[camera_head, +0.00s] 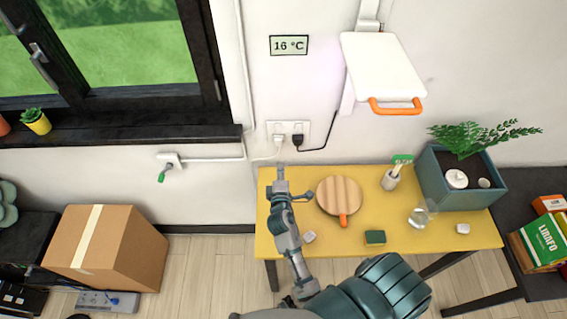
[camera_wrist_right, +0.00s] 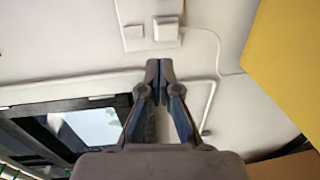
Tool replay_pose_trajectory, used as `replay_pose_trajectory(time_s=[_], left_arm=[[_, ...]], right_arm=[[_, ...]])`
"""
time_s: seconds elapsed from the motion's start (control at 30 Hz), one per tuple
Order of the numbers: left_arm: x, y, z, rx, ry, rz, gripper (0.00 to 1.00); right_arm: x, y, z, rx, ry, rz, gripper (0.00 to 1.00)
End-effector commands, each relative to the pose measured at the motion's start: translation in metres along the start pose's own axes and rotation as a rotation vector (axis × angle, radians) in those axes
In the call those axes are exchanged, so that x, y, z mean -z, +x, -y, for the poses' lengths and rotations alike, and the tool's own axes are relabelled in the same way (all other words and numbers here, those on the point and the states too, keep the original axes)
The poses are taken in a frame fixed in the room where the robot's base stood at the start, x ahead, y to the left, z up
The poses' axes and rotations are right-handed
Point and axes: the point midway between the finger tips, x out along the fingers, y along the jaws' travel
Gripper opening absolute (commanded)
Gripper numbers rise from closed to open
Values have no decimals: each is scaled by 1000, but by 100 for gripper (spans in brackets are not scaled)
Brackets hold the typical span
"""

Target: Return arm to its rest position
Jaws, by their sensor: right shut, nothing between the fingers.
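My right arm reaches in from the bottom of the head view. Its right gripper (camera_head: 281,177) is above the left end of the yellow table (camera_head: 375,252), close to the wall with the sockets. In the right wrist view the right gripper (camera_wrist_right: 160,68) has its fingertips together, with nothing between them. In that view the table (camera_wrist_right: 292,60) fills the upper right corner. My left gripper is in neither view.
A round wooden board (camera_head: 340,194), a sponge (camera_head: 375,238), a clear glass (camera_head: 418,217) and a planter (camera_head: 460,185) stand on the table. Wall sockets (camera_head: 288,131) with plugs and cables are behind the gripper. A cardboard box (camera_head: 105,245) is at left.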

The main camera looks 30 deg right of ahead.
Motion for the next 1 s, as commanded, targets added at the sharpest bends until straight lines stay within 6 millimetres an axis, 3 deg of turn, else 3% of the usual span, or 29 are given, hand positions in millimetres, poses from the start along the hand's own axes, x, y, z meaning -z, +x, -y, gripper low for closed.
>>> replay_pose_trajectory(time_s=[0.33, 0.5, 0.6, 0.67, 0.8, 1.0], left_arm=[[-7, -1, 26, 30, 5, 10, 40], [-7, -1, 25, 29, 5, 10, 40], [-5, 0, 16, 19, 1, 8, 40], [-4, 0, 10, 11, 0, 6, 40], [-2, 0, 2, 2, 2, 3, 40], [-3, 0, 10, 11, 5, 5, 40]], right_arm=[[-6, 4, 2, 3, 6, 0, 0], [-8, 4, 3, 8, 12, 1, 0], [-16, -4, 14, 59, 85, 10, 0], [-25, -18, 31, 139, 188, 25, 0], [-43, -76, 89, 444, 513, 88, 0], [-46, -158, 138, 801, 755, 199, 0]])
